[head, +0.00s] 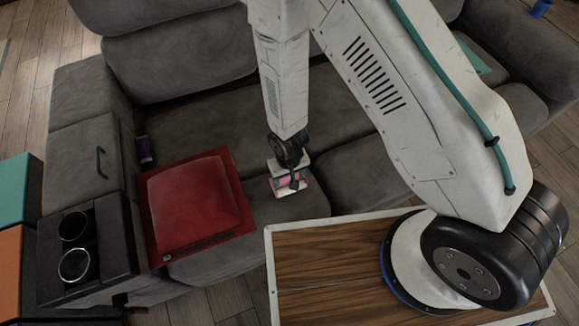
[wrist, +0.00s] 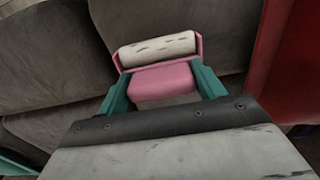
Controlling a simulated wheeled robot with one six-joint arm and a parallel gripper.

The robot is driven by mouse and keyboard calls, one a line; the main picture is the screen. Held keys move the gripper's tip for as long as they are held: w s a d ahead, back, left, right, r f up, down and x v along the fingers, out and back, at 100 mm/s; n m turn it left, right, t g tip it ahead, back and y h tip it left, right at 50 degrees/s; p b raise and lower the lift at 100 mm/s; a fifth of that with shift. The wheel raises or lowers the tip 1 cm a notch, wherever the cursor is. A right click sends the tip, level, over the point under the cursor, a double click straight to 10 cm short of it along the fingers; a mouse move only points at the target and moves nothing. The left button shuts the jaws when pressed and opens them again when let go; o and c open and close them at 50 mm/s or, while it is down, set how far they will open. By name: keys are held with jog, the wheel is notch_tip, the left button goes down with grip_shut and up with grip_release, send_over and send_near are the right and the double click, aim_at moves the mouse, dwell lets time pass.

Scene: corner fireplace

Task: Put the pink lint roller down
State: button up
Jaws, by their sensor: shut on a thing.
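The pink lint roller (wrist: 162,82) is between the two green fingers of my gripper (wrist: 160,88) in the wrist view. Its white roll (wrist: 158,47) points away from the gripper, toward the grey sofa. In the head view my gripper (head: 294,184) is over the sofa seat, just right of the red cushion, and a bit of the pink lint roller (head: 281,184) shows there. The gripper is shut on the roller. I cannot tell whether the roller touches the seat.
A red cushion (head: 196,203) lies on the grey sofa (head: 189,99). A dark purple can-like object (head: 145,150) is by the left armrest. A console with two cup holders (head: 76,250) is at left. The seat beyond the gripper is bare.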

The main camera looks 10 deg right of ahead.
jog(key=shift+w+d+f, duration=0.15)
jog(key=shift+w+f, duration=0.5)
jog(key=shift+w, duration=0.25)
jog(key=shift+w+d+f, duration=0.15)
jog(key=shift+w+f, duration=0.55)
jog(key=shift+w, duration=0.25)
jog(key=shift+w+d+f, duration=0.15)
jog(key=shift+w+f, duration=0.5)
jog(key=shift+w, duration=0.25)
jog(key=shift+f, duration=0.1)
jog(key=o, duration=1)
jog(key=shift+o, duration=0.2)
